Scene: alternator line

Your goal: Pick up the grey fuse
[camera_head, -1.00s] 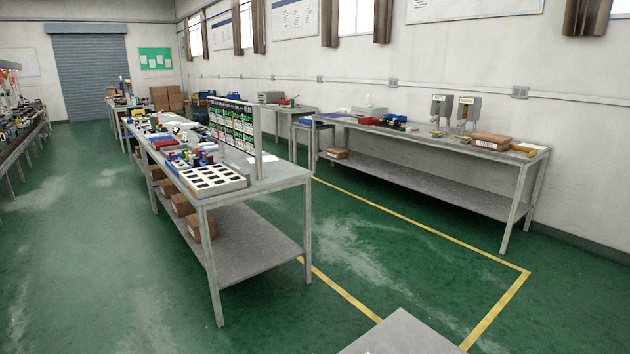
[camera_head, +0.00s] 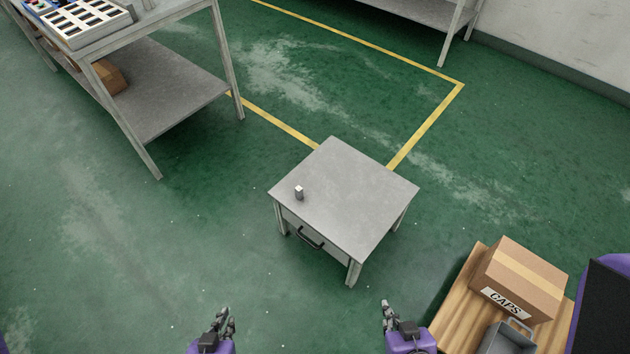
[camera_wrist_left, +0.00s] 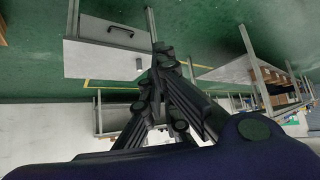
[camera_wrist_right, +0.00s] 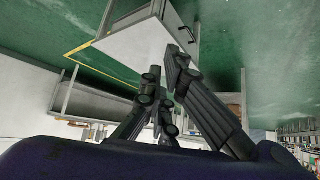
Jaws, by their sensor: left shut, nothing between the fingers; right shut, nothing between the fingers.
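A small grey fuse (camera_head: 299,193) stands on the left part of a low grey table (camera_head: 345,205) in the head view. It is too small to make out in detail. My left gripper (camera_head: 226,312) is shut and empty, in front of the table and to its lower left. My right gripper (camera_head: 386,306) is shut and empty, in front of the table at the lower right. The left wrist view shows the left fingers (camera_wrist_left: 163,50) together, and the right wrist view shows the right fingers (camera_wrist_right: 164,85). Neither gripper touches the table or the fuse.
The low table has a drawer with a dark handle (camera_head: 310,238). A cardboard box labelled CAPS (camera_head: 520,278) and a grey bin (camera_head: 507,338) sit on a wooden surface (camera_head: 452,308) at the lower right. A workbench (camera_head: 160,95) stands at the upper left. Green floor surrounds the low table.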

